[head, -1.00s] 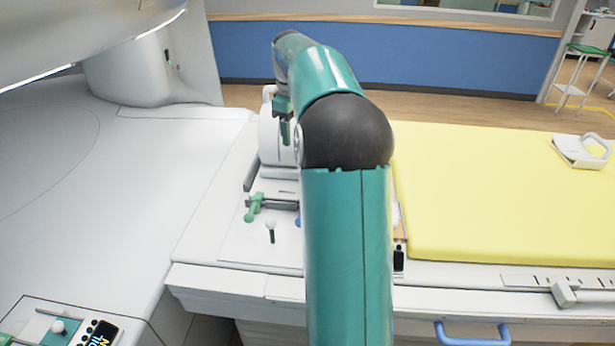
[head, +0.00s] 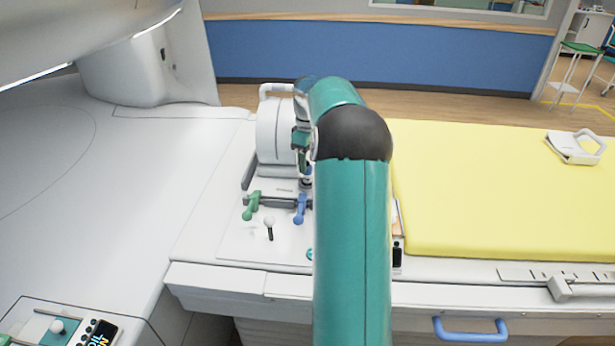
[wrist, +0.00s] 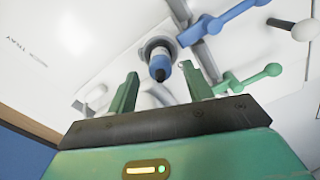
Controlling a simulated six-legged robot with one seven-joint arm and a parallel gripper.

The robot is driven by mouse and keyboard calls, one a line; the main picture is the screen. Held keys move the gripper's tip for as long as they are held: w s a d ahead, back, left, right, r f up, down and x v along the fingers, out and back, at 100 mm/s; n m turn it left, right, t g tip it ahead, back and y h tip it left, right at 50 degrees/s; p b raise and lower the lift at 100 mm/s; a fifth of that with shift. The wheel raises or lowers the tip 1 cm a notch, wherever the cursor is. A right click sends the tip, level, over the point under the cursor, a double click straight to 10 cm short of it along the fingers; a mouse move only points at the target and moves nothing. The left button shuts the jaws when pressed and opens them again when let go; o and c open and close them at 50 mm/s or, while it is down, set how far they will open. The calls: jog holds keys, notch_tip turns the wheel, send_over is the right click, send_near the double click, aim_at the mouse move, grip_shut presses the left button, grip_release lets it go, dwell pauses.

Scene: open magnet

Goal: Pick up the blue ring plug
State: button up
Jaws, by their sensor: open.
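The blue ring plug (wrist: 160,70) shows in the wrist view as a short blue cylinder with a white band and a dark end, with a grey ring around its base. It stands on the white surface. In the head view the likely plug (head: 306,183) is a small dark shape, partly hidden by my arm. My gripper (wrist: 160,78) is open, its two green fingers on either side of the plug in the picture. I cannot tell how far the plug is beyond the fingertips. In the head view my gripper (head: 302,158) is just above it.
A blue lever (head: 300,208), a green lever (head: 251,206) and a white-knobbed lever (head: 269,226) stand close by. A white curved housing (head: 276,135) is left of my gripper. A yellow pad (head: 500,190) lies to the right, with a white handled item (head: 575,147).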

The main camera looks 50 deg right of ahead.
notch_tip(320, 180, down, 4)
jog(key=shift+w+f, duration=0.1)
grip_shut()
dwell(0.4)
jog(key=shift+r, duration=0.7)
notch_tip(320, 180, up, 2)
jog(key=shift+r, duration=0.1)
jog(key=s+a+r, duration=0.6)
jog(key=a+r, duration=0.3)
jog(key=a, duration=0.3)
jog(key=shift+s+a+r, duration=0.2)
jog(key=shift+s+r, duration=0.1)
jog(key=shift+s, duration=0.05)
